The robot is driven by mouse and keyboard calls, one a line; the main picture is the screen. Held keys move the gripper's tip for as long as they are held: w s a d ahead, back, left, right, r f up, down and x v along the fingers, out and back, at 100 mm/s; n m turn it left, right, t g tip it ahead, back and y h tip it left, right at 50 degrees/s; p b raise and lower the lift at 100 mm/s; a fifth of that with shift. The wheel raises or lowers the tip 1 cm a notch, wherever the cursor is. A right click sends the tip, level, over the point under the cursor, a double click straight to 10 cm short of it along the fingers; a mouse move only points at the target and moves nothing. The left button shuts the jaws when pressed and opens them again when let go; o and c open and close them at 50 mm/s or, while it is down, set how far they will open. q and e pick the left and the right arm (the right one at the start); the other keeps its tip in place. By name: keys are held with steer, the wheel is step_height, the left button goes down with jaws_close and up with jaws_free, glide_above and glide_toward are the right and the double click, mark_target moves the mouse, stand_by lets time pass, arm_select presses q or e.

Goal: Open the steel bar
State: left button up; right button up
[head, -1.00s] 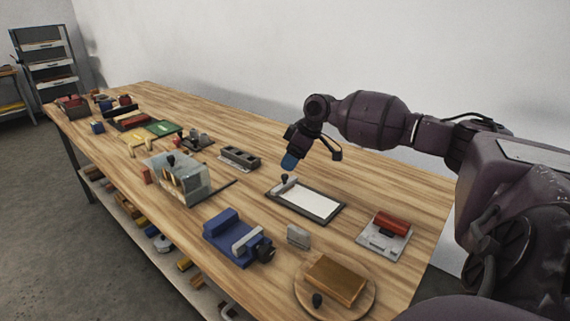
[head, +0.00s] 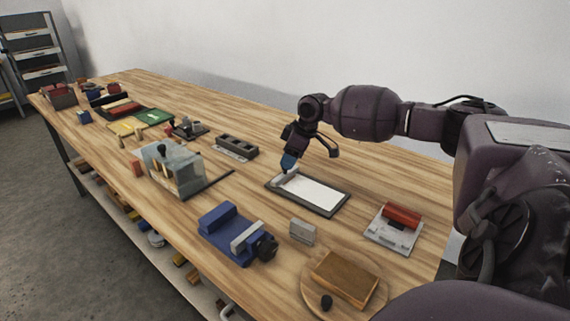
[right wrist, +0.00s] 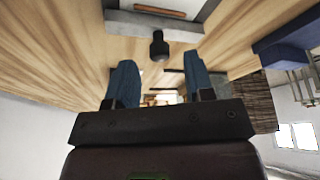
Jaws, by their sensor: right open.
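The steel bar (head: 285,180) is a short pale bar lying across the left end of a dark-framed white panel (head: 312,192) on the bench. It also shows at the top of the right wrist view (right wrist: 150,11). Its black knob (right wrist: 159,45) stands out between and just beyond my blue fingertips. My right gripper (head: 288,163) points down at the bar, fingertips at the knob and covering it in the head view. In the right wrist view my right gripper (right wrist: 160,72) is open, with a gap on both sides of the knob. My left gripper is not in view.
A grey slotted block (head: 236,147) is behind the panel to the left. A blue vise-like block (head: 222,228), a small grey block (head: 302,231), a round wooden board (head: 372,300) and a plate with a red roller (head: 400,217) stand nearby. Bare bench lies behind the panel.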

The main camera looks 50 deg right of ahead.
steer(key=shift+x, duration=0.8)
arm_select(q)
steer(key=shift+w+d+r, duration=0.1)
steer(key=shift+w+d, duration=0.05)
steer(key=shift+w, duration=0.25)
